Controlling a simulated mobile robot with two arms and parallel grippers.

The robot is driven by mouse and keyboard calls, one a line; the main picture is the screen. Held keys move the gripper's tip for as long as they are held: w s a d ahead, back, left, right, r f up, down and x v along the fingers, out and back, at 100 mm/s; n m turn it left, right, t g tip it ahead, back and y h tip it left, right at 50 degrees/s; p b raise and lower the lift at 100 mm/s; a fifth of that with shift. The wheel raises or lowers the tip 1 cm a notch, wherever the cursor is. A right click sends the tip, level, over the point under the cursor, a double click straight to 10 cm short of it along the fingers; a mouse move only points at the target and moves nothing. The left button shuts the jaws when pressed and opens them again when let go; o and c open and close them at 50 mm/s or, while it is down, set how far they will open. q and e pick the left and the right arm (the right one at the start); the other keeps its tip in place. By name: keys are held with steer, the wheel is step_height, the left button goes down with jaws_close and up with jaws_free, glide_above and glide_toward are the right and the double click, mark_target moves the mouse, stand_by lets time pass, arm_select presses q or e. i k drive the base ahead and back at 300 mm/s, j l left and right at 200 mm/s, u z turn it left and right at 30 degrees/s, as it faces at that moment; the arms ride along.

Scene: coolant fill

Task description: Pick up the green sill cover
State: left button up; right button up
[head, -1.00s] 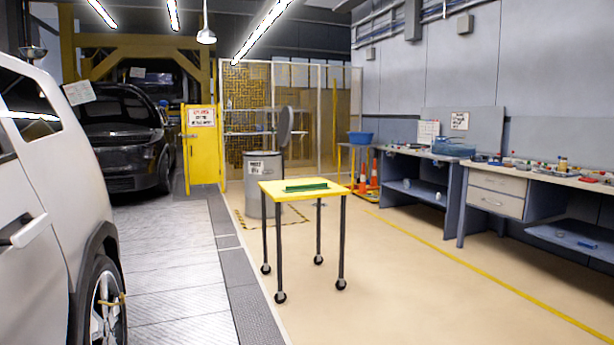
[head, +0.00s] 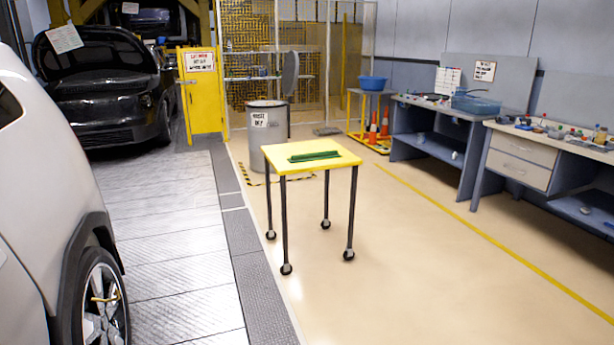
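The green sill cover (head: 314,156) is a short, flat green strip. It lies on the yellow top of a small wheeled table (head: 340,162) with dark legs, in the middle of the head view. Nothing covers it. Neither of my grippers shows in the head view.
A silver car (head: 40,210) stands close on the left and a black car (head: 100,95) farther back. A grey bin (head: 268,134) stands behind the table. Workbenches (head: 520,150) line the right wall. The floor in front and to the right of the table is clear.

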mark_target(321, 155)
steer(key=i, duration=2.25)
